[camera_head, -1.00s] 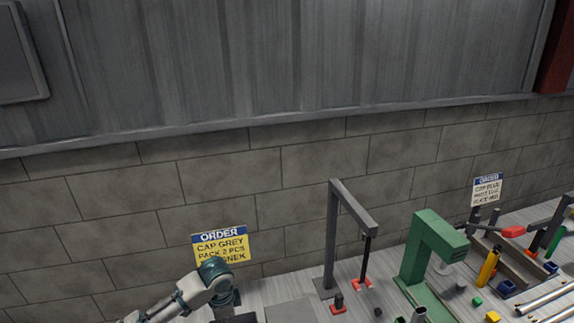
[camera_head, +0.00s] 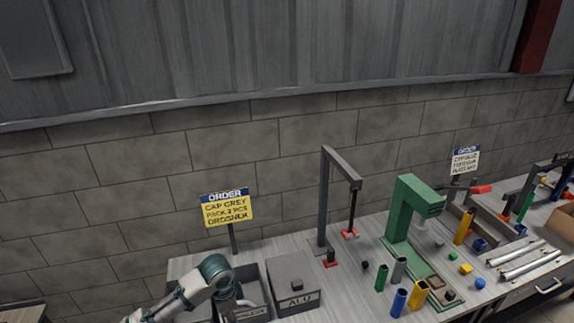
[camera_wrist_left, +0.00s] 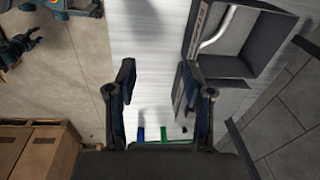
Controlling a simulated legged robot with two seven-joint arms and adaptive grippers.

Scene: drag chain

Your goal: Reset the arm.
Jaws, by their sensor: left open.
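My left arm (camera_head: 205,283) comes in at the bottom left of the head view, over the left end of the bench; it hides its own gripper there. In the left wrist view my left gripper (camera_wrist_left: 158,85) is open, with bare bench between its fingers and nothing held. A dark grey open bin (camera_wrist_left: 272,45) stands beside the right finger, with a pale curved piece (camera_wrist_left: 218,30) in it. A dark claw-like part (camera_wrist_left: 20,45) at the upper left seems to be my right gripper; its jaws are too small to judge.
A grey ALU box (camera_head: 295,285) stands right of the arm, behind it a yellow order sign (camera_head: 226,208). Farther right are a grey stand (camera_head: 325,205), a green press (camera_head: 405,210) and several coloured tubes. Brown cartons (camera_wrist_left: 40,150) stand at the lower left of the wrist view.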

